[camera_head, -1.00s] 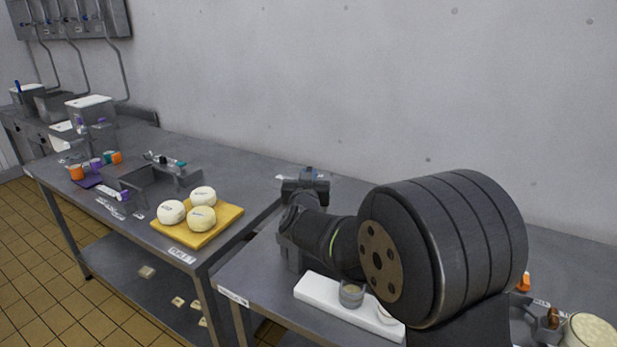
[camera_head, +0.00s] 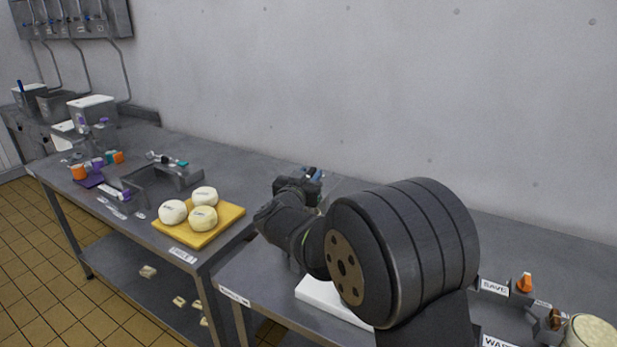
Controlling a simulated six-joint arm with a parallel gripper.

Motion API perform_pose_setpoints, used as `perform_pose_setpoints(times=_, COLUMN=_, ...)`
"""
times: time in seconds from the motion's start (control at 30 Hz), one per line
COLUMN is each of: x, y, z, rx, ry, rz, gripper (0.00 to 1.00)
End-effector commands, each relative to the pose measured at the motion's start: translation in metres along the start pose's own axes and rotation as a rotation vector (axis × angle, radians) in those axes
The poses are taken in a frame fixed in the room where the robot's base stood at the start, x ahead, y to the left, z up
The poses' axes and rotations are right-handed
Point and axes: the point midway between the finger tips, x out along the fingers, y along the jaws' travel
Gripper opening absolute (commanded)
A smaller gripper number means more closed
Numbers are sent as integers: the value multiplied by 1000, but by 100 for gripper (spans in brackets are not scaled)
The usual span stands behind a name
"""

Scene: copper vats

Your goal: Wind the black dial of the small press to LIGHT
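I cannot make out the small press or its black dial for certain; my own arm covers much of the near table. A grey fixture with small blue parts (camera_head: 313,173) stands partly hidden behind my wrist at the table's back; I cannot tell whether it belongs to the press. My wrist reaches left over the near table (camera_head: 262,282), close in front of that fixture in the picture. My gripper's fingers cannot be made out, so I cannot tell whether they are open or touching anything.
A white board (camera_head: 325,297) lies under my arm. An orange knob (camera_head: 524,283) and a "SAVE" label (camera_head: 494,287) are at right, near a pale round cheese (camera_head: 592,333). On the left table, a yellow board (camera_head: 222,231) bears three white cheeses (camera_head: 203,219).

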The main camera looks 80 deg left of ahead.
Motion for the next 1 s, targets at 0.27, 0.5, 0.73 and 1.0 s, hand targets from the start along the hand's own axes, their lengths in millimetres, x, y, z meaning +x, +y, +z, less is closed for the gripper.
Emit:
perform_pose_setpoints(times=0.27, x=0, y=0, z=1, rx=-1, ry=-2, rz=-1, gripper=36)
perform_pose_setpoints(times=0.5, x=-21, y=-1, z=1, rx=-1, ry=-3, rz=-4, gripper=36)
perform_pose_setpoints(times=0.73, x=-75, y=-1, z=0, rx=-1, ry=-2, rz=-5, gripper=36)
perform_pose_setpoints(times=1.0, x=-138, y=-1, z=0, rx=-1, ry=-2, rz=-4, gripper=36)
